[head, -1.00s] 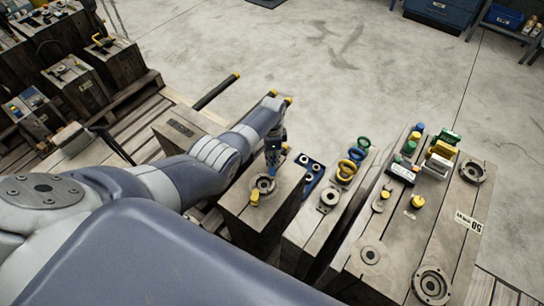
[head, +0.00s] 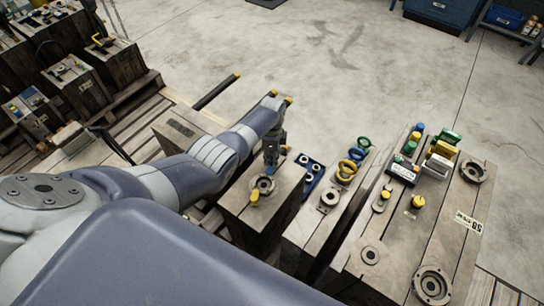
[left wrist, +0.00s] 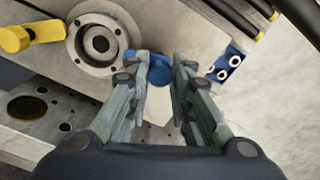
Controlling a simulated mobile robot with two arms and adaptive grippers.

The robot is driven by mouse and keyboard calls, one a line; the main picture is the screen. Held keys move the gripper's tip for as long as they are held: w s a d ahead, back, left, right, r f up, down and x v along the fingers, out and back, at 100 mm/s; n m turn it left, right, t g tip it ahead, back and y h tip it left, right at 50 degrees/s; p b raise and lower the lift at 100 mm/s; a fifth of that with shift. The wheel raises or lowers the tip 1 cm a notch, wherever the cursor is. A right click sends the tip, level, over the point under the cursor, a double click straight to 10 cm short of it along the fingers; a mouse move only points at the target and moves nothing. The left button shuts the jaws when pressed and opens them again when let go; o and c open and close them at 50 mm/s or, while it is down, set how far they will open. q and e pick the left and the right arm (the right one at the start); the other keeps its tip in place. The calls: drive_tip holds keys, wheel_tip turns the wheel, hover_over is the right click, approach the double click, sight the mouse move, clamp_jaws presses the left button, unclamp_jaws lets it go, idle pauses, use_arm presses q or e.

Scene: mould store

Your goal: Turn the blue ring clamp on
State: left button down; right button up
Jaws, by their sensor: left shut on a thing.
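The blue clamp (left wrist: 160,74) lies beside the grey ring (left wrist: 100,42) on top of a mould block. In the left wrist view it sits between the fingers of my left gripper (left wrist: 161,62), which is shut on it; the fingers hide part of it. In the head view my left gripper (head: 270,164) points down at the block's far edge, behind the ring (head: 263,184), and covers the blue clamp. A yellow clamp (head: 255,197) stands on the ring's near side; it also shows in the left wrist view (left wrist: 18,38). My right gripper is out of view.
A blue block with holes (head: 309,172) lies just right of the gripper. Blocks on the right carry yellow rings (head: 347,171), a steel ring (head: 432,285) and small coloured parts. More blocks stand on pallets at left.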

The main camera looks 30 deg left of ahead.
use_arm(q)
drive_tip(key=c, duration=1.4)
unclamp_jaws()
drive_tip(key=shift+r, duration=0.15)
wheel_tip(320, 180, up, 12)
